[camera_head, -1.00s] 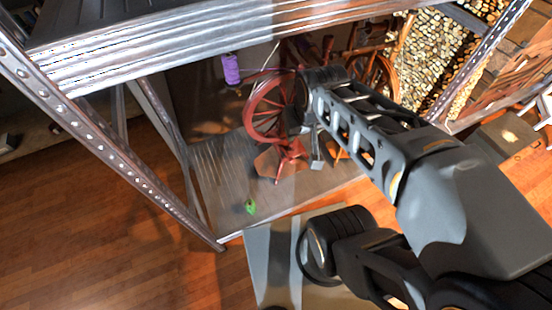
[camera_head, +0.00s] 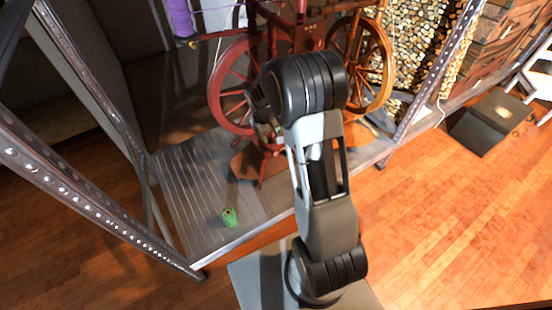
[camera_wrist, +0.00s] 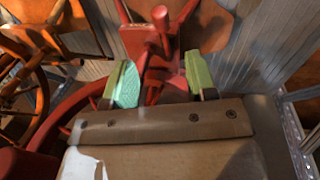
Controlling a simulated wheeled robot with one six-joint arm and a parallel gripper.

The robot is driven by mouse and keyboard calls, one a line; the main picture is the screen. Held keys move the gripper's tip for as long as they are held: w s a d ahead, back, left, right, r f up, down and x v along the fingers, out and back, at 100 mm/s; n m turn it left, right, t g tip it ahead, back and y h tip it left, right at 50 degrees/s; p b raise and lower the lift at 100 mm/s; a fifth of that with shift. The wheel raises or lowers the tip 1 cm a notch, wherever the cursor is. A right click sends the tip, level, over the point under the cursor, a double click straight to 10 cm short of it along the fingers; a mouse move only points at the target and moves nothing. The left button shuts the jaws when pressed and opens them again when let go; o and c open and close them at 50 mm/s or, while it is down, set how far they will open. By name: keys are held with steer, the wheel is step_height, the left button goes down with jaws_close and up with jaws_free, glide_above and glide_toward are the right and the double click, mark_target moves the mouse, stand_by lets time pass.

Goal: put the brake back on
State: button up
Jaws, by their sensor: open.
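A red spinning wheel (camera_head: 228,100) stands on a grey slatted shelf (camera_head: 190,195) in the head view. I cannot pick out a brake on it for certain. In the wrist view, red wooden parts (camera_wrist: 160,45) with an upright peg lie just beyond and between my fingers. My gripper (camera_wrist: 163,80) is open, with green pads on both fingers. I see nothing held between them. Whether a finger touches the red wood is unclear. In the head view my gripper is largely hidden by my wrist, close in front of the wheel's lower frame.
A small green object (camera_head: 230,217) sits on the shelf's front part. A purple spool (camera_head: 180,18) hangs upper left. A second, orange-brown wheel (camera_head: 368,65) stands at right. Perforated metal posts (camera_head: 75,180) flank the shelf.

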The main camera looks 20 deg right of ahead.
mark_target(275, 152)
steer(key=f+b, duration=0.1)
steer(key=f, duration=0.3)
steer(key=d+f+b, duration=0.1)
steer(key=f, duration=0.3)
steer(key=d+f+b, duration=0.1)
steer(key=f+b, duration=0.1)
steer(key=f, duration=0.3)
steer(key=shift+w+d, duration=0.15)
steer(key=shift+w, duration=0.05)
jaws_close()
